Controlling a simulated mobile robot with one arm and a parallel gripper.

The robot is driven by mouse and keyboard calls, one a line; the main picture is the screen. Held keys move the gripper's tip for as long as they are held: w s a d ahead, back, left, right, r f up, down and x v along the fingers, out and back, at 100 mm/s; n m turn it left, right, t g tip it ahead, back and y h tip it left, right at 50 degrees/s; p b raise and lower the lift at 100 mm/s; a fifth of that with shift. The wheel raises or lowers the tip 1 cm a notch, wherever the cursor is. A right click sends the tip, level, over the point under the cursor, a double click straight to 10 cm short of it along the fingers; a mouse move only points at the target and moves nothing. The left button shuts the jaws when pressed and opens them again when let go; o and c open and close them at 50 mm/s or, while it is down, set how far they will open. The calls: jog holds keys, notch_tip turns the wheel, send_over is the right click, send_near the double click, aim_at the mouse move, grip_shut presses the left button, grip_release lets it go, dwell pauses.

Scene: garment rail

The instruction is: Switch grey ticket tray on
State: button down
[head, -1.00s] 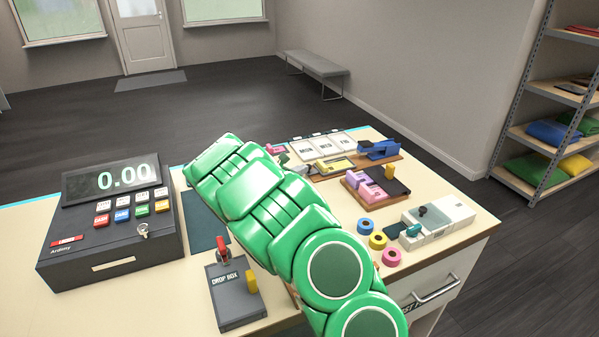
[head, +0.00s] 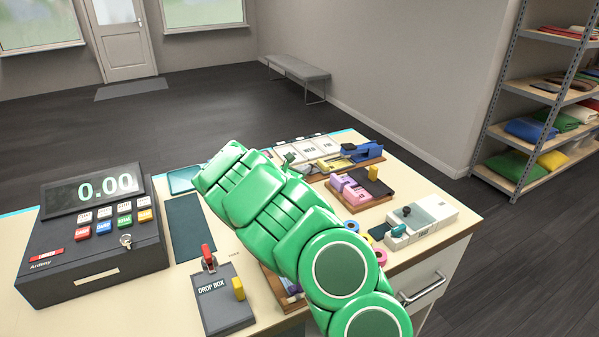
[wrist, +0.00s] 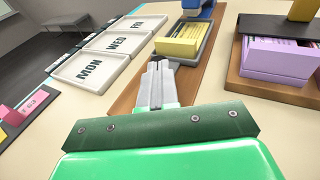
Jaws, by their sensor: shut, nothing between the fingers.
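A small grey tray of yellow tickets (wrist: 181,41) lies on a long wooden board just beyond my gripper in the wrist view. In the head view its yellow tickets (head: 335,163) show beyond my arm. I see no switch clearly on this tray. My gripper (wrist: 157,70) is shut and empty, its grey fingers together over the board at the tray's near end. I cannot tell whether they touch the tray. In the head view my green arm hides most of the gripper and part of the counter.
White MON and WED trays (wrist: 88,68) lie left of the gripper. A purple card tray (wrist: 279,75) is at right, and a blue stapler-like item (head: 362,152) beyond. A drop box panel (head: 222,300), till (head: 92,245) and pale device (head: 425,222) share the counter.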

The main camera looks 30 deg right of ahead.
jog(key=shift+d+r, duration=0.1)
jog(key=shift+d, duration=0.2)
jog(key=v, duration=1.4)
jog(key=shift+a+f, duration=0.2)
jog(key=shift+a, duration=0.1)
